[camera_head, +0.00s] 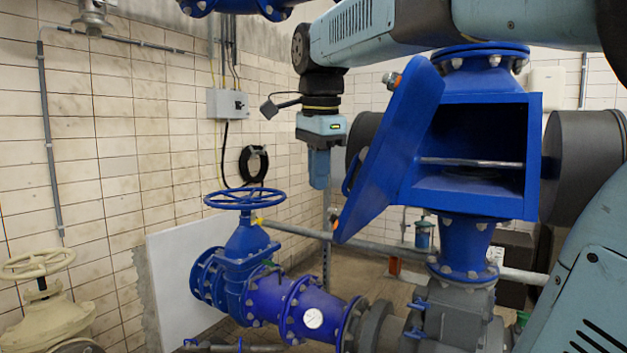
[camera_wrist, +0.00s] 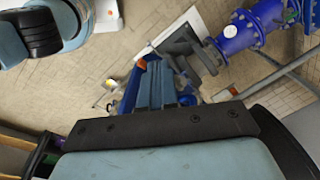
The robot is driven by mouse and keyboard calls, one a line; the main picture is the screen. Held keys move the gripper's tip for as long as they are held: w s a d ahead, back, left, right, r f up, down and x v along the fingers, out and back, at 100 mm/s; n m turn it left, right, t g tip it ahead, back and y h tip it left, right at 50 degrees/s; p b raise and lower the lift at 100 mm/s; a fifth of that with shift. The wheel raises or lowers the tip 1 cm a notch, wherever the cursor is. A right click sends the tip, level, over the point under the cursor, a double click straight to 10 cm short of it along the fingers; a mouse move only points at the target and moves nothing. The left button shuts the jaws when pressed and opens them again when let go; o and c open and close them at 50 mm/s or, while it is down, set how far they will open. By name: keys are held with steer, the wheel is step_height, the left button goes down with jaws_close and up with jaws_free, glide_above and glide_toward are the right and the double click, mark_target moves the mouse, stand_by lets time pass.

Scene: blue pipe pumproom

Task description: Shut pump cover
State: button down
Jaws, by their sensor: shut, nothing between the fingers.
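The pump cover (camera_head: 388,150) is a blue plate in the head view, standing open and tilted at the left side of the blue pump housing (camera_head: 480,200). The housing's front opening is dark inside, with a grey rod across it. A handle shows on the cover's left edge. My gripper (camera_head: 319,182) hangs pointing down to the left of the cover, apart from it, shut and empty. In the wrist view my gripper (camera_wrist: 158,85) shows above the dark wrist bar; I cannot clearly make out the cover there.
Grey drums flank the housing. A grey box (camera_head: 228,104) and black hose coil (camera_head: 254,164) hang on the tiled wall. Open air separates gripper and wall.

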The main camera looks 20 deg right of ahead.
mark_target(350, 179)
steer(key=w+d+r+m+g+h, duration=0.1)
steer(key=w+d+r+m+g, duration=0.3)
steer(key=w+r+m, duration=0.6)
steer(key=shift+s+d+f+m, duration=0.35)
steer(key=shift+s+d+f, duration=0.3)
steer(key=shift+s+f, duration=1)
steer(key=shift+s+d+f+m, duration=0.3)
steer(key=shift+s+d+f, duration=0.4)
steer(key=shift+f, duration=1.65)
steer(key=shift+s+d+f+m, duration=0.35)
steer(key=shift+s+d+f, duration=0.2)
steer(key=shift+s+f, duration=1.15)
steer(key=shift+w+f, duration=0.3)
steer(key=shift+w, duration=0.05)
